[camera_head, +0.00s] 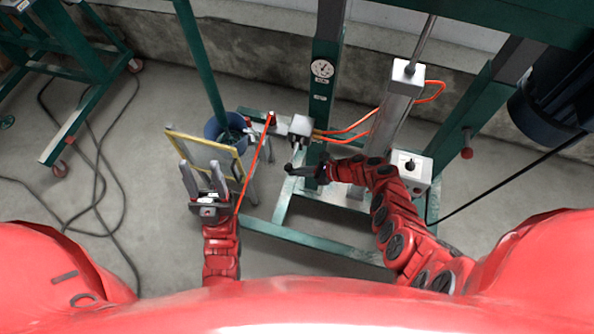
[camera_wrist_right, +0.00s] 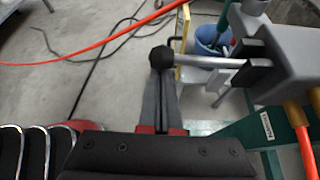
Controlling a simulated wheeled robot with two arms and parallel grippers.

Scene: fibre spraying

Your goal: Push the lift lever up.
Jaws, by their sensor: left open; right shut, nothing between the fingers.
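The lift lever is a short silver rod with a black ball knob (camera_head: 289,167). It sticks out of a grey valve box (camera_head: 300,127) on the green frame. In the right wrist view the knob (camera_wrist_right: 162,58) sits right at the tips of my right gripper (camera_wrist_right: 163,80), and the rod (camera_wrist_right: 205,62) runs right to the box. My right gripper (camera_head: 292,171) is shut with nothing in it; its tips overlap the knob, and I cannot tell whether they touch. My left gripper (camera_head: 199,165) is open and empty, in front of a yellow-framed panel (camera_head: 207,146).
A blue bucket (camera_head: 226,128) stands behind the panel. Orange hoses (camera_head: 350,133) run from the valve box to the cylinder (camera_head: 397,100). A control box with a black knob (camera_head: 409,165) is right of my right arm. Black cable (camera_head: 98,190) lies on the floor at left.

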